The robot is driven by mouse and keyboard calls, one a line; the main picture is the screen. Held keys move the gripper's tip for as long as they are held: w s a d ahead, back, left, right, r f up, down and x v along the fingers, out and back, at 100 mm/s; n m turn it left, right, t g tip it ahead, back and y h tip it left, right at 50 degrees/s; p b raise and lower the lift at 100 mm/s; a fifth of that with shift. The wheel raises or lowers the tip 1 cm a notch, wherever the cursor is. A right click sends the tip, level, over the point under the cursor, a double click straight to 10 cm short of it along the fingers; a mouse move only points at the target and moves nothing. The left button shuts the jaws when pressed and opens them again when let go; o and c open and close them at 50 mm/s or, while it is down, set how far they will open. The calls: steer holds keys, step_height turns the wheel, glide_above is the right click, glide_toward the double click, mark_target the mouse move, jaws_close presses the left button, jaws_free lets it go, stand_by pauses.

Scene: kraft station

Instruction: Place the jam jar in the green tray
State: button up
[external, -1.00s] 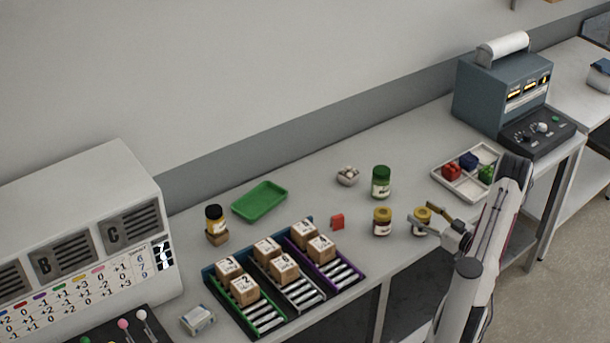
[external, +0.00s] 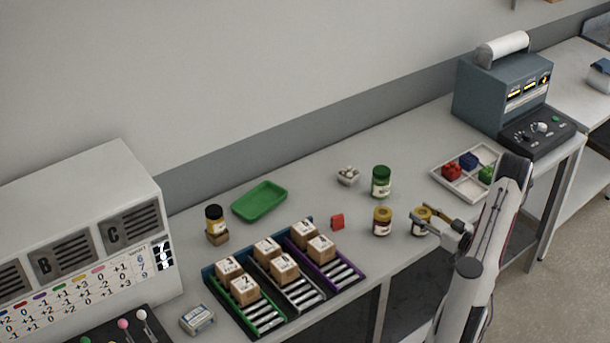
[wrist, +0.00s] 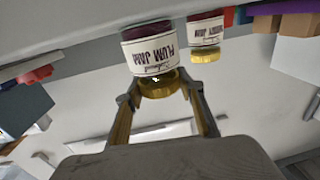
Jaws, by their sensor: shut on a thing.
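A jar with a yellow lid and a pale label reading "PLUM JAM" (wrist: 150,58) is between my gripper's fingers; it also shows in the external view (external: 420,225), near the bench's front edge. My gripper (wrist: 158,84) is shut on its lid end. In the wrist view the jar appears upside down. It seems to stand upright on the bench; I see no clear gap beneath it. The green tray (external: 259,203) lies empty at the back left of the bench.
A similar yellow-lidded jar (external: 382,223) stands just left of the held one. A red block (external: 337,221) and racks with boxes (external: 285,277) lie further left. A dark-lidded jar (external: 214,220) stands near the tray.

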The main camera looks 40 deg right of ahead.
steer(key=shift+r, duration=0.15)
steer(key=shift+r, duration=4.9)
steer(key=shift+f, duration=0.15)
